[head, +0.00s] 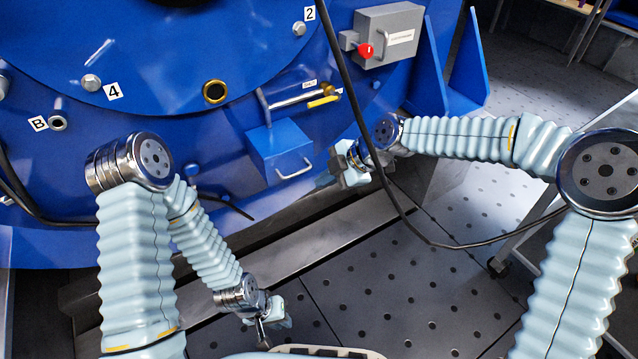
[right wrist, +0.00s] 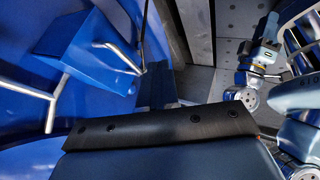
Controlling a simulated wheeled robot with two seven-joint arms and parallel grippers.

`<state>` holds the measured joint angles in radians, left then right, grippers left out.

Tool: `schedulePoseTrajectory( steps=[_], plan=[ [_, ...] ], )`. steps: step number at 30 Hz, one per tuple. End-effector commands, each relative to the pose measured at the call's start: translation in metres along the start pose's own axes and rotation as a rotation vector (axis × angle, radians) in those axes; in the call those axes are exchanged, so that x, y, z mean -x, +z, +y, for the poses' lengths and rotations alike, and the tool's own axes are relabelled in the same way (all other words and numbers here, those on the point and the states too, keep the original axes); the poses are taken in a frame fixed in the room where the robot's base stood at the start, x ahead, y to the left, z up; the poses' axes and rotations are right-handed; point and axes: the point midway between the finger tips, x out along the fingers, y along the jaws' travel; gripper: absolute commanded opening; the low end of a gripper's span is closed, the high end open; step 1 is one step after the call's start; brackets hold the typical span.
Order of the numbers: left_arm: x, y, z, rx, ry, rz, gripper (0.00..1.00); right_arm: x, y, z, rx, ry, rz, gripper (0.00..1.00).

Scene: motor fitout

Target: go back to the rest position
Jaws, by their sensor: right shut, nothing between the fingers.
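My right gripper (head: 340,172) is beside the lower part of the blue motor housing (head: 200,140), close to the blue box with a handle (head: 282,152) and to its right. It is shut with nothing held in it. My left gripper (head: 268,328) hangs low over the dark floor at the bottom of the head view. Its fingers are small and partly turned away, so I cannot tell whether they are apart. Part of my left arm also shows at the right of the right wrist view.
A grey switch box with a red knob (head: 366,50) is on the housing, upper right. A brass-coloured valve with a yellow lever (head: 324,101) is above the blue box. A black cable (head: 352,95) hangs down past my right gripper. Perforated floor plates (head: 400,285) are clear.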

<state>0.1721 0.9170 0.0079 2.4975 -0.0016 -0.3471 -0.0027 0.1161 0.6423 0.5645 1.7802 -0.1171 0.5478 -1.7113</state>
Motion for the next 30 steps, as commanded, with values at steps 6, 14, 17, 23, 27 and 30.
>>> schedulePoseTrajectory(
  steps=[6, 14, 17, 23, 27, 30],
  plan=[
    [0.006, 0.000, 0.002, 0.000, -0.001, 0.001, 0.17, 0.041, 0.001, 0.001, -0.001, 0.002, -0.003, 0.00],
    [0.007, 0.000, 0.002, 0.000, -0.002, 0.002, 0.17, 0.063, 0.000, -0.001, -0.001, -0.001, 0.000, 0.00],
    [0.008, 0.000, 0.002, 0.000, -0.002, 0.002, 0.17, 0.064, 0.000, -0.001, -0.005, -0.002, 0.000, 0.00],
    [0.026, 0.000, 0.010, -0.002, 0.000, 0.000, 0.17, 0.027, 0.024, -0.038, -0.370, -0.026, -0.018, 0.00],
    [0.051, 0.001, 0.021, -0.006, 0.002, -0.002, 0.17, -0.019, 0.054, -0.119, -0.985, -0.044, -0.089, 0.00],
    [0.065, 0.002, 0.029, -0.009, 0.004, -0.004, 0.17, -0.036, 0.068, -0.189, -1.428, -0.027, -0.177, 0.00]
  ],
)
